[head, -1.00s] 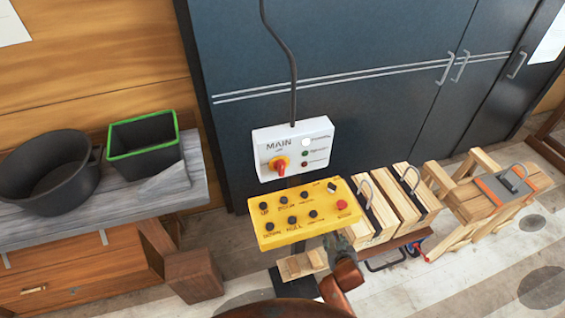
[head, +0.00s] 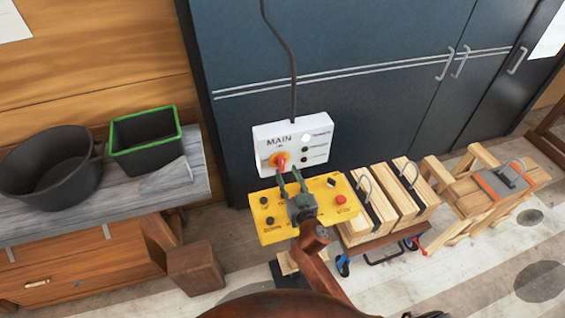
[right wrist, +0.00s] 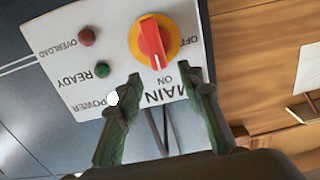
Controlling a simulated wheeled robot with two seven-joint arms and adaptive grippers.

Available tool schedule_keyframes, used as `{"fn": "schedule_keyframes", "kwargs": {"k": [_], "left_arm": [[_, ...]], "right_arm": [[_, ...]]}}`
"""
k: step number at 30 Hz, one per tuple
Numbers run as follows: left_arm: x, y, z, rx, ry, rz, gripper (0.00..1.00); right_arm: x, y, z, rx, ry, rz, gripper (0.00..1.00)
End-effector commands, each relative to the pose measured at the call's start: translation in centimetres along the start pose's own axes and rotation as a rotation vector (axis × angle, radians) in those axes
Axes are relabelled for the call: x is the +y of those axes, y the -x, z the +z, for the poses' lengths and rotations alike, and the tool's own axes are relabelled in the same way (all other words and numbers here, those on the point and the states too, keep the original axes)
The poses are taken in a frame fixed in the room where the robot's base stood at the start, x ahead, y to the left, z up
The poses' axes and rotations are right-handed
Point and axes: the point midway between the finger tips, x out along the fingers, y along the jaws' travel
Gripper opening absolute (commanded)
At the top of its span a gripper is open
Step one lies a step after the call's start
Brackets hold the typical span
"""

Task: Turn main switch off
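The main switch is a red knob on a yellow disc (head: 281,161) on a white box marked MAIN (head: 318,128). In the right wrist view the red knob (right wrist: 152,42) points along the side of the ON mark, with the picture upside down. My right gripper (head: 291,174) is open in front of the box, its fingertips just below the knob. In the right wrist view the open right gripper (right wrist: 168,84) has its fingers spread apart with nothing between them, short of the knob. My left gripper is not in view.
A yellow button panel (head: 330,187) lies under my right gripper. Wooden crates (head: 400,205) stand on a cart to the right. A grey bench (head: 110,205) with a black pot (head: 50,178) and a green-rimmed bin (head: 145,142) is at left. A black cable (head: 293,70) runs up from the box.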

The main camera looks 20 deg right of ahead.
Motion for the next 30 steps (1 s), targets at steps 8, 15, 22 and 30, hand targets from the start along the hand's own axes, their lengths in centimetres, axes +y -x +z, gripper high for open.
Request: {"fn": "schedule_keyframes", "kwargs": {"k": [8, 15, 22, 30], "left_arm": [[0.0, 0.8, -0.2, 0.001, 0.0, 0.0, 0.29], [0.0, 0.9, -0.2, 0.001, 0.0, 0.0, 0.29], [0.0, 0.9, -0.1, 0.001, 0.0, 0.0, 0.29], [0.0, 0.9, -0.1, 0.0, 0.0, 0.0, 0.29]], "right_arm": [[0.1, -4.4, -0.1, -0.001, 0.002, 0.002, 0.35], [0.1, -6.1, 0.0, -0.002, 0.001, 0.003, 0.35], [0.1, -6.1, 0.0, -0.002, 0.0, 0.003, 0.35], [0.1, -6.1, 0.0, -0.002, 0.0, 0.003, 0.18]]}}
